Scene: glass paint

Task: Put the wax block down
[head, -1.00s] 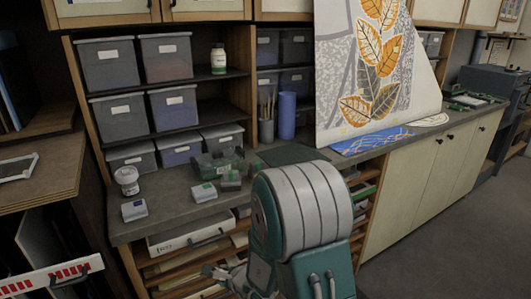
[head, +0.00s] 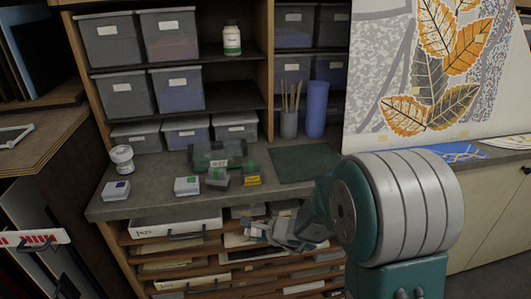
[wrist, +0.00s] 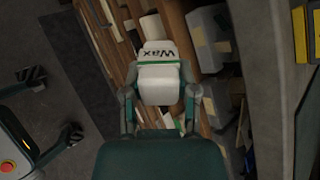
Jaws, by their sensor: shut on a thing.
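The wax block (wrist: 158,78) is white with a green band and "Wax" lettering, seen in the wrist view. My gripper (wrist: 158,100) is shut on it, with one finger on each side. In the head view my gripper (head: 280,232) is in front of the shelf unit, below the worktop's front edge and before the drawers. The block is hard to make out there against the gripper. The worktop (head: 160,205) is grey.
A dark green mat (head: 305,163) lies bare. Flat drawers (head: 180,245) are below.

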